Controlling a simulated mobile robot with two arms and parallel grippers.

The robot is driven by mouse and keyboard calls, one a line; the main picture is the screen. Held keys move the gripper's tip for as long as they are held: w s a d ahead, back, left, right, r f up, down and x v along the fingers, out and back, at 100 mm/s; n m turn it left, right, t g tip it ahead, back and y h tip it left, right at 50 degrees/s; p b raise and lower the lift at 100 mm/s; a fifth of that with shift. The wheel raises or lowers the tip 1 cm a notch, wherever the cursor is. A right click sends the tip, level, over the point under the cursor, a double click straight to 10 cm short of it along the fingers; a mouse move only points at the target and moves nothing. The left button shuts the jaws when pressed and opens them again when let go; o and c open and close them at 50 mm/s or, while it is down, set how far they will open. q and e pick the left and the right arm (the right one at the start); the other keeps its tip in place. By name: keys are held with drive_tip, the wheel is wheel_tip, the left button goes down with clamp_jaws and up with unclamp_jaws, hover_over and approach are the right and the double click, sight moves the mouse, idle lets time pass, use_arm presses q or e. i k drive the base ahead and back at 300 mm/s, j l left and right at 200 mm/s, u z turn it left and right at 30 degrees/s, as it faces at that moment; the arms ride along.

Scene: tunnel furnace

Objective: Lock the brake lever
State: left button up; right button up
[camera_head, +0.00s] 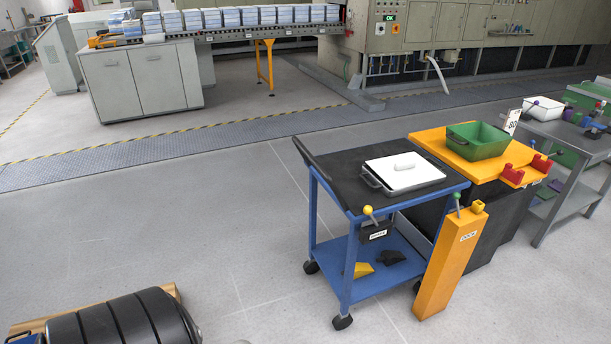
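A blue cart (344,262) with a dark top stands right of centre. A lever with a yellow ball knob (368,210) sticks up at its near edge, tilted slightly. Below it is a black box (376,232) with a small white label that I cannot read for certain. Another lever with a green knob (457,196) stands by the orange post (452,262) at the cart's right. I cannot tell from this view whether either lever is locked. Neither of my grippers is in view.
A black ribbed object (120,325) is at lower left. The floor (190,215) left of the cart is clear.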

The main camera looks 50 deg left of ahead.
sight(368, 209)
drive_tip(key=u, duration=1.1)
